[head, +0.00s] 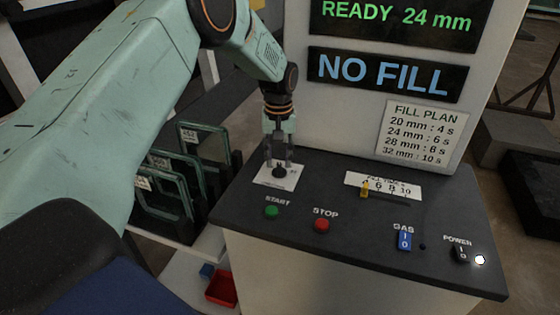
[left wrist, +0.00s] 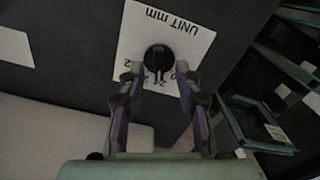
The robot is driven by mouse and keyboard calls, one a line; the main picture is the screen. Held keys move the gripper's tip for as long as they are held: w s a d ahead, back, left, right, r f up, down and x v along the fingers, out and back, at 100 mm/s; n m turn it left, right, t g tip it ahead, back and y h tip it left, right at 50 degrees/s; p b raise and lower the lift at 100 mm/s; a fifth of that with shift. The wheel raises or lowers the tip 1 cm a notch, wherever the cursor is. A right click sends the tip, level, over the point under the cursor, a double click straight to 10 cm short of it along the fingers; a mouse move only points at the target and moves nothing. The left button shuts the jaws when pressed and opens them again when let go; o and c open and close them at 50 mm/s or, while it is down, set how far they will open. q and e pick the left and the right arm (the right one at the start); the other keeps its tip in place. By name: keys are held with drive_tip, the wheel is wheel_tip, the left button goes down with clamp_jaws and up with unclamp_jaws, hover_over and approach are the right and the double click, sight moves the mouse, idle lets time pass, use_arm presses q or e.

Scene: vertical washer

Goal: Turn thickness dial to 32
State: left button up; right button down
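The black round thickness dial (head: 279,172) sits on a white label plate (head: 290,183) at the left of the dark control panel. In the left wrist view the dial (left wrist: 158,60) stands on its plate marked "UNIT mm", with its numbers partly hidden by my fingers. My left gripper (head: 278,162) points down over the dial. In the left wrist view its fingertips (left wrist: 157,70) are apart, one on each side of the dial, with gaps visible; contact cannot be seen. The upper display (head: 395,17) reads "READY 24 mm". My right gripper is not in view.
The panel also has a green START button (head: 271,211), a red STOP button (head: 321,225), a yellow fill-time slider (head: 365,188), a blue GAS switch (head: 404,239) and a POWER switch (head: 461,253). A "NO FILL" sign (head: 386,75) stands behind. Glass panes (head: 205,155) stand in a rack at left.

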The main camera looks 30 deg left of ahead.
use_arm(q)
drive_tip(key=shift+f, duration=0.95)
drive_tip(key=shift+d+r, duration=0.15)
drive_tip(key=shift+w+a, duration=0.1)
drive_tip(key=shift+a, duration=0.1)
drive_tip(key=c, duration=0.5)
drive_tip(key=shift+d, duration=0.1)
clamp_jaws()
